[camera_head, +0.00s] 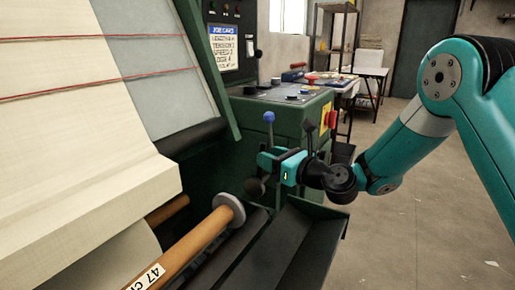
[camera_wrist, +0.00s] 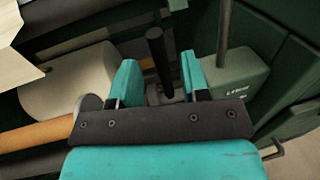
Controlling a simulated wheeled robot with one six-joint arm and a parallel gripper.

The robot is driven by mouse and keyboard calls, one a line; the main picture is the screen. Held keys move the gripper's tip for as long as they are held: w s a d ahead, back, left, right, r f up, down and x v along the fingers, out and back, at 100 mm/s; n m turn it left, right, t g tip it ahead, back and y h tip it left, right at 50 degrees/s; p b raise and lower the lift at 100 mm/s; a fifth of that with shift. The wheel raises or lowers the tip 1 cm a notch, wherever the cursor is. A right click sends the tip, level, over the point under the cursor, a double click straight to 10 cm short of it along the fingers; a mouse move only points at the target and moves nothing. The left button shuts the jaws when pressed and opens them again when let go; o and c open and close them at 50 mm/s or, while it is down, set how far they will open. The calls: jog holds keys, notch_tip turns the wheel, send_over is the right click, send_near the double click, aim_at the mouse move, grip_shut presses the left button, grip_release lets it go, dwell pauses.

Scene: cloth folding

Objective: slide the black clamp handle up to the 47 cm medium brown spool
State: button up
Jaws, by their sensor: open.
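The medium brown spool (camera_head: 193,243) lies at the lower middle of the head view, with a white label reading 47 and a pale grey disc on its far end. It also shows at the left of the wrist view (camera_wrist: 35,136). My gripper (camera_head: 267,165) is open beyond and to the right of the spool's disc. In the wrist view a black upright handle (camera_wrist: 156,50) stands between the two teal fingers of my gripper (camera_wrist: 159,66), with a gap visible on both sides.
A blue-knobbed lever (camera_head: 268,118) stands just behind my gripper. A dark trough (camera_head: 285,250) runs along the right side of the spool. The green machine (camera_head: 290,115) holds cream cloth (camera_head: 90,190) at left. Open floor (camera_head: 420,240) lies to the right.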

jog(key=x, duration=0.5)
